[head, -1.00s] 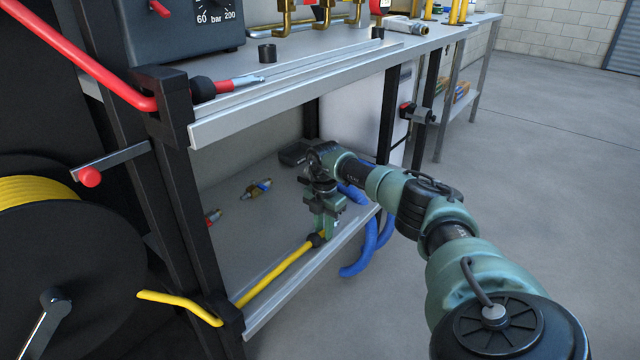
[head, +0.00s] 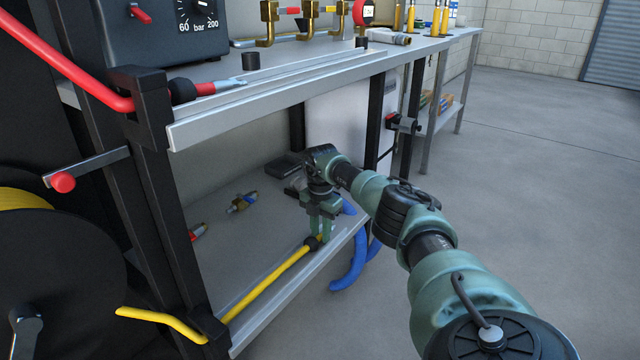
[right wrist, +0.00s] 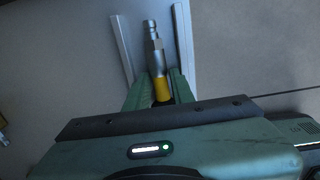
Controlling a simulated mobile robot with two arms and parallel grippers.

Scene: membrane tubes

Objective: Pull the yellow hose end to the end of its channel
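The yellow hose (head: 268,283) runs along the front edge of the lower shelf from a black corner post to a black sleeve (head: 312,243). My right gripper (head: 318,238) points down at this sleeve. In the right wrist view its green fingers (right wrist: 161,84) are closed on both sides of the yellow collar (right wrist: 161,91). The hose end's metal fitting (right wrist: 153,52) sticks out beyond the fingers, between two pale rails (right wrist: 122,48) of the channel. In the head view the fitting is hidden by my gripper. My left gripper is not in view.
A blue hose (head: 351,262) hangs over the shelf's far end. Floor at right is clear.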

